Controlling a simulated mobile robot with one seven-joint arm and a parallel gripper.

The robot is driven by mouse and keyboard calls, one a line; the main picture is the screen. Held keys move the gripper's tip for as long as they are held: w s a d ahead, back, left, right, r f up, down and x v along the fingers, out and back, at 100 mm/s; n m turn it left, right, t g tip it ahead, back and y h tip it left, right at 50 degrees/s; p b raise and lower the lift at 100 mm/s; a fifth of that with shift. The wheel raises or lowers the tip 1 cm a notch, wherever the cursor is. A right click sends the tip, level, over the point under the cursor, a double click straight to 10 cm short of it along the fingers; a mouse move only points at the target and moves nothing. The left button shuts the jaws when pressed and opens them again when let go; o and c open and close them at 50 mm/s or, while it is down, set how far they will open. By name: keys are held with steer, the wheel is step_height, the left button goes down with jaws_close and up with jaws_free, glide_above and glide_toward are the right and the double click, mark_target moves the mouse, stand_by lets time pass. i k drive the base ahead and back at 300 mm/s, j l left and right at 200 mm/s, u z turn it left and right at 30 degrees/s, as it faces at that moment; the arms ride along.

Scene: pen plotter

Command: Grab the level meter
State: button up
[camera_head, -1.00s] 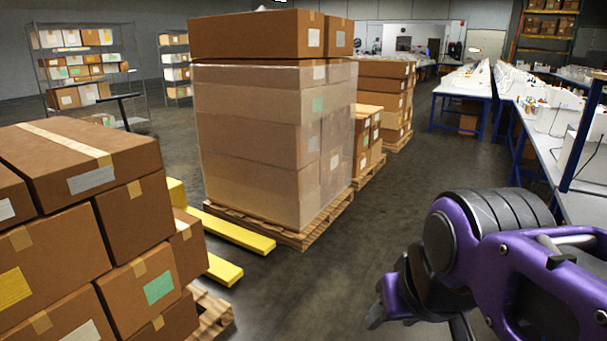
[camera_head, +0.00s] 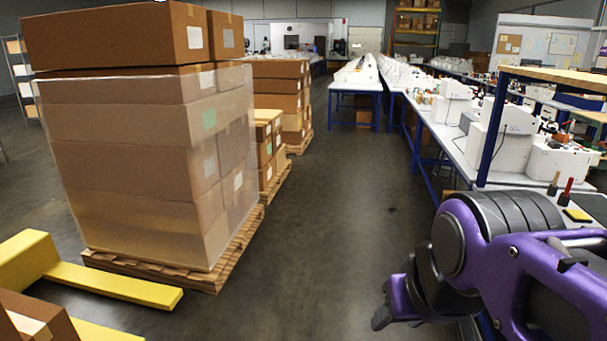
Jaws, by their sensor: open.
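I cannot make out a level meter for certain. A small yellow and dark item (camera_head: 577,214) lies on the near part of the right-hand workbench, beside a red-handled tool (camera_head: 567,192); it is too small to identify. My gripper (camera_head: 388,305) is partly in view at the lower right, at the end of my purple and dark grey arm. Its jaws are open, and nothing shows between them. It is over the floor, left of the bench and apart from it.
A wrapped stack of cartons (camera_head: 130,150) stands on a wooden pallet (camera_head: 215,272) at left. A yellow pallet jack (camera_head: 115,283) lies low in front. A clear aisle (camera_head: 335,215) runs between the pallets and the workbench (camera_head: 450,145). White machines (camera_head: 500,145) stand on the bench.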

mark_target(561, 138)
steer(key=i+z, duration=0.45)
steer(key=i, duration=2.95)
steer(key=i+j, duration=0.1)
steer(key=i, duration=2.2)
steer(key=i+l+z, duration=0.1)
steer(key=i+z, duration=0.25)
steer(key=i, duration=0.15)
steer(key=i+z, duration=0.35)
steer(key=i, duration=0.15)
steer(key=i+l+z, duration=0.1)
steer(key=i+z, duration=0.3)
steer(key=i+j+z, duration=0.1)
steer(key=i+z, duration=0.35)
steer(key=z, duration=0.2)
steer(key=i+z, duration=0.1)
steer(key=z, duration=0.2)
